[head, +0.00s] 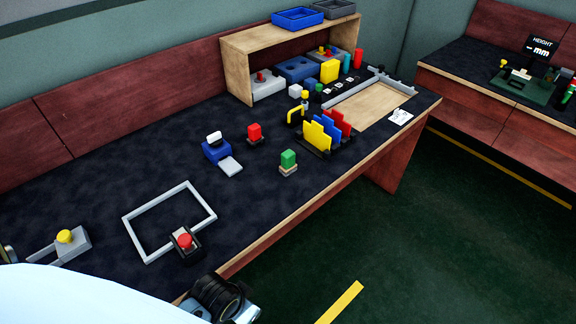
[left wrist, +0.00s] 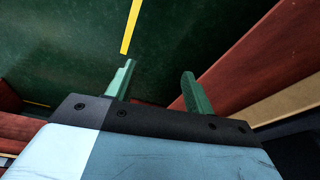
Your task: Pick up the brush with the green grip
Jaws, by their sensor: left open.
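A small upright green block on a pale base (head: 288,161) stands on the dark bench top, right of the middle in the head view. It looks like the green-gripped brush, but it is too small to be certain. My left gripper (left wrist: 157,70) shows in the left wrist view with its two green fingers apart and nothing between them. Beneath the fingers are dark green floor and the red bench side. In the head view my left arm comes in at the bottom left, and its fingers cannot be made out. The brush does not show in the left wrist view.
Near the green block are a red block on a dark base (head: 254,133), a blue block with a white top (head: 215,150) and a rack of coloured cards (head: 322,138). A grey frame (head: 134,235) and red button (head: 185,241) lie nearer. A wooden shelf (head: 237,67) stands behind.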

